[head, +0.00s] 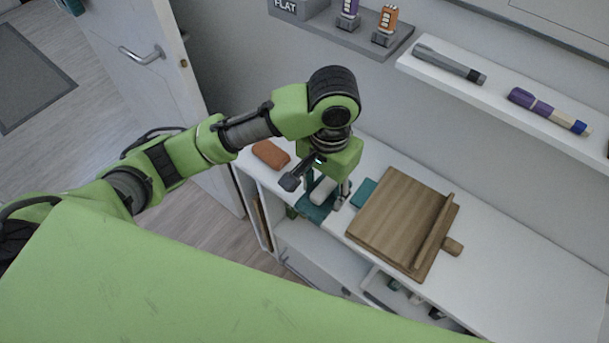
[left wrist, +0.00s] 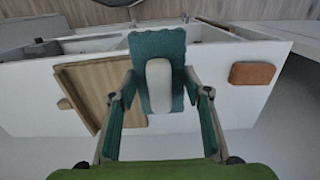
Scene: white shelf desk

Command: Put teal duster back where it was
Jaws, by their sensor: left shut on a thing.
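The teal duster (head: 317,212) has a flat teal base and a pale rounded grip. It is at my left gripper (head: 318,188), over the front part of the white desk. In the left wrist view the duster (left wrist: 158,42) sits between the two fingers of my left gripper (left wrist: 160,95), which is shut on it. The pale grip faces the wrist camera. The head view does not show clearly whether the duster touches the desktop. My right gripper is not in view.
A wooden board (head: 392,217) with a raised bar lies right of the duster, with a small teal piece (head: 363,192) beside it. A brown-orange block (head: 270,154) lies left. A wall shelf (head: 505,100) holds a flashlight (head: 449,64). The desk's right end is clear.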

